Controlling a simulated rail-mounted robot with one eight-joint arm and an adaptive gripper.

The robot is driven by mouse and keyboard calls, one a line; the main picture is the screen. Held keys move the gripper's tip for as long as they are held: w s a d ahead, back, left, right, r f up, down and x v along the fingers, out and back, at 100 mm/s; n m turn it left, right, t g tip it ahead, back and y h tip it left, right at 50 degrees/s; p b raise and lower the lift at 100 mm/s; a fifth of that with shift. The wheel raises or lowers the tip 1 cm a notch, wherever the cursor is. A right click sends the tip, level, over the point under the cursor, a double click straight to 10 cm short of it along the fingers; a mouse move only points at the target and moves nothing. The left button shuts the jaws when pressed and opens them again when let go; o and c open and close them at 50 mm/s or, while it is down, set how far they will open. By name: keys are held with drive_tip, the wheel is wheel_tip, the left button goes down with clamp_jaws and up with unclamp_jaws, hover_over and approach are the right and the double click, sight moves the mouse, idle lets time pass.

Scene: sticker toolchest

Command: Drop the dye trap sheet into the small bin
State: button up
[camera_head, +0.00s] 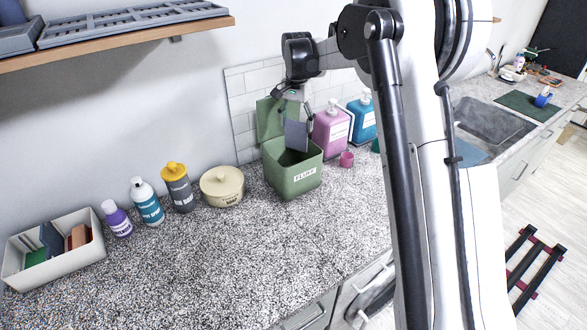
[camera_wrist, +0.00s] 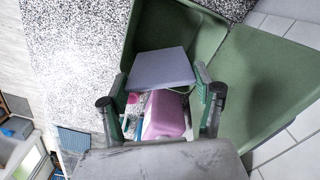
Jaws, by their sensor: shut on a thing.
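The dye trap sheet appears to be the flat grey-lavender square (camera_head: 295,136), seen also in the wrist view (camera_wrist: 160,70). My gripper (camera_head: 293,108) is shut on its upper edge, and the sheet hangs down steeply. The small bin is a green box labelled FLUFF (camera_head: 290,178) with its lid (camera_head: 269,119) standing open at the back. My gripper is above the bin, and the sheet's lower edge is at the bin's opening. In the wrist view, the green bin walls (camera_wrist: 240,85) lie beyond the sheet. The bin's floor is hidden.
Pink (camera_head: 331,131) and teal (camera_head: 362,121) pump bottles and a pink cup (camera_head: 346,159) stand close to the bin's right. A cream lidded pot (camera_head: 222,188), several bottles and a white box (camera_head: 50,257) stand to its left. The counter in front is clear.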

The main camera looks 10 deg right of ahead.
drive_tip(key=shift+f+b, duration=0.8)
drive_tip(key=shift+f, duration=1.6)
drive_tip(key=o, duration=0.8)
wheel_tip(320, 180, up, 12)
drive_tip(key=shift+r, duration=0.1)
